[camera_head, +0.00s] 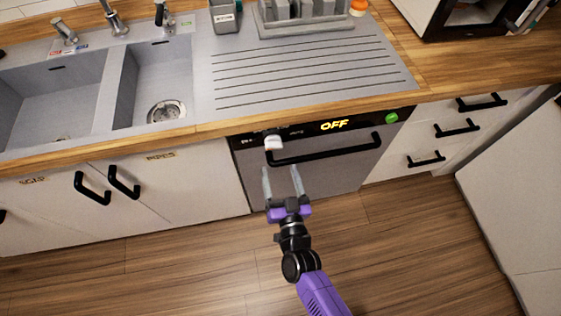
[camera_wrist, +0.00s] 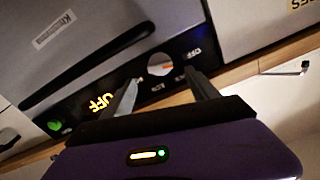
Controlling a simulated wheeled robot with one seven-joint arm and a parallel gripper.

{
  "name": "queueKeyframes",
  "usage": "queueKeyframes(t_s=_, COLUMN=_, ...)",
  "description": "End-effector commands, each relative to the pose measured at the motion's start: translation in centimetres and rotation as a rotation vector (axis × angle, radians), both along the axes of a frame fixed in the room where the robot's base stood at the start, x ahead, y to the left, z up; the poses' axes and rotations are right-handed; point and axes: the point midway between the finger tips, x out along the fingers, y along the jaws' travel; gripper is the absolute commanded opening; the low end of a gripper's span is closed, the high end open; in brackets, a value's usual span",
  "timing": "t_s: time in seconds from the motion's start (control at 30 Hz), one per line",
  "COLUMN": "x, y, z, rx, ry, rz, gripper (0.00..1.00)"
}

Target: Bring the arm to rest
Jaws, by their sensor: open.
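My gripper (camera_head: 282,183) is open and empty, with its two fingers spread in front of the dishwasher front. It also shows in the wrist view (camera_wrist: 160,95), where the fingers point toward the control panel. A pale round knob (camera_head: 273,142) sits on the panel just beyond the fingertips. In the wrist view the knob (camera_wrist: 160,64) appears between the fingers, and I cannot tell whether they touch it. The dishwasher (camera_head: 310,175) is closed, and its display (camera_head: 334,125) reads OFF. My purple arm reaches up from the bottom of the head view.
The dishwasher's black handle (camera_head: 325,150) juts out close to my fingers. A green button (camera_head: 391,117) is at the panel's right end. The wooden counter edge (camera_head: 210,127) runs above. Cabinet handles (camera_head: 124,182) and drawers (camera_head: 455,127) flank the dishwasher. The floor (camera_head: 170,260) is clear.

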Motion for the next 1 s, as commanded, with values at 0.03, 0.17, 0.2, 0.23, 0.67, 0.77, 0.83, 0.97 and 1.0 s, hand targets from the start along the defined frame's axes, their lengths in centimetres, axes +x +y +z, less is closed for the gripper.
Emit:
queueKeyframes(t_s=0.03, x=0.0, y=0.0, z=0.0, rx=0.0, ry=0.0, rz=0.0, gripper=0.69)
queueKeyframes(t_s=0.17, x=0.0, y=0.0, z=0.0, rx=0.0, ry=0.0, rz=0.0, gripper=0.69)
queueKeyframes(t_s=0.2, x=0.0, y=0.0, z=0.0, rx=0.0, ry=0.0, rz=0.0, gripper=0.69)
queueKeyframes(t_s=0.23, x=0.0, y=0.0, z=0.0, rx=0.001, ry=0.0, rz=0.0, gripper=0.69)
queueKeyframes(t_s=0.67, x=-3.4, y=-1.2, z=6.5, rx=0.037, ry=-0.059, rz=0.062, gripper=0.69)
queueKeyframes(t_s=0.77, x=-6.0, y=-3.7, z=7.8, rx=0.021, ry=-0.061, rz=0.05, gripper=0.69)
queueKeyframes(t_s=0.83, x=-8.1, y=-5.6, z=8.7, rx=0.003, ry=-0.057, rz=0.036, gripper=0.69)
queueKeyframes(t_s=0.97, x=-12.1, y=-9.2, z=10.6, rx=-0.034, ry=-0.043, rz=0.003, gripper=0.69)
queueKeyframes(t_s=1.0, x=-13.4, y=-10.3, z=11.3, rx=-0.048, ry=-0.036, rz=-0.008, gripper=0.69)
